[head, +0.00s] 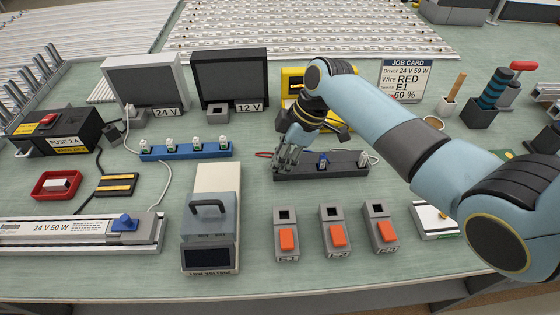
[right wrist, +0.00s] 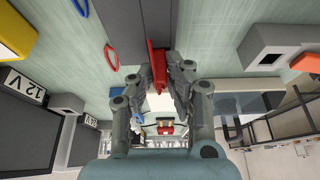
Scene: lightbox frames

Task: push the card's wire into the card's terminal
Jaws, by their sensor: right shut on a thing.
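The job card (head: 405,80) at the back reads driver 24 V 50 W, wire RED, E1, 60 %. My right gripper (head: 288,158) is at the left end of a dark wire holder (head: 345,168). In the right wrist view its fingers (right wrist: 160,88) are shut on a red wire end (right wrist: 157,62), at or just over the dark holder (right wrist: 122,22). A red wire loop (head: 263,154) shows left of the gripper. Three grey terminals with orange levers stand in front: left (head: 286,240), middle (head: 333,230), right (head: 380,230). Their labels are too small to read. My left gripper is out of view.
A blue wire plug (head: 322,160) and a white one (head: 363,159) stand in the holder. A low-voltage meter box (head: 211,230) stands left of the terminals. A blue rack (head: 186,151) lies behind it. Bench surface between holder and terminals is clear.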

